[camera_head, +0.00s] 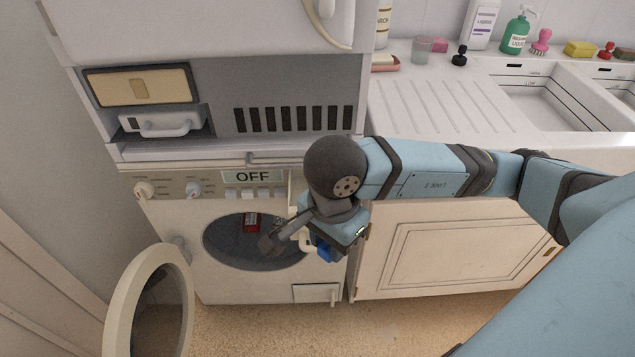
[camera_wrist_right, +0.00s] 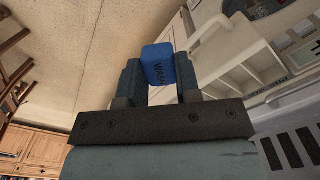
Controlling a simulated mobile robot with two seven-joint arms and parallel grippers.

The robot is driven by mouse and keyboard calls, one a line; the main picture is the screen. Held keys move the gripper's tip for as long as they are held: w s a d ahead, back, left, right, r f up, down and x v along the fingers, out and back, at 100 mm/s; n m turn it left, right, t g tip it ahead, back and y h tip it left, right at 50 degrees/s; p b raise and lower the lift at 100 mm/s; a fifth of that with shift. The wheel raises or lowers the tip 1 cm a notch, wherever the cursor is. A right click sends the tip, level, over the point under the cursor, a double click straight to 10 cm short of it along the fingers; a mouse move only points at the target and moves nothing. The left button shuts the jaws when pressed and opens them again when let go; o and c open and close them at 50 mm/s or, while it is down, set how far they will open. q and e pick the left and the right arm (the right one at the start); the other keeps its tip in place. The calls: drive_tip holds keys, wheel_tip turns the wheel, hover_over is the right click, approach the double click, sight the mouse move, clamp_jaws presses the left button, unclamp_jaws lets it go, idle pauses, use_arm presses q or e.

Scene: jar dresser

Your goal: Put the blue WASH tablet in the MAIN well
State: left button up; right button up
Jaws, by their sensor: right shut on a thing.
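In the head view the tablet (camera_head: 324,252) shows as a small blue patch below my right wrist, in front of the washing machine. A pulled-out white drawer with compartments and a curved handle (camera_wrist_right: 237,70) lies right of the tablet in the wrist view. Well labels cannot be read, so I cannot tell which is MAIN. In the head view my arm hides most of the drawer. My left gripper is out of view.
The washing machine (camera_head: 215,283) reads OFF. Its round door (camera_head: 117,302) stands open at the left, and a red item (camera_head: 251,221) shows in the drum. A cupboard (camera_head: 450,250) stands right of it. Bottles and a sink line the counter above.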

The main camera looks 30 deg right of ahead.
drive_tip(key=w+d, duration=0.5)
drive_tip(key=w, duration=0.3)
drive_tip(key=w+d, duration=0.5)
drive_tip(key=w, duration=0.3)
wheel_tip(320, 180, down, 6)
drive_tip(key=shift+f+b, duration=0.15)
drive_tip(key=shift+b, duration=0.4)
drive_tip(key=shift+w+f, duration=0.15)
drive_tip(key=shift+f, duration=0.2)
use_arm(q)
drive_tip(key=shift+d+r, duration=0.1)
use_arm(e)
drive_tip(key=shift+d, duration=0.1)
drive_tip(key=shift+f+b, duration=0.3)
drive_tip(key=shift+b, duration=0.05)
drive_tip(key=o, duration=0.6)
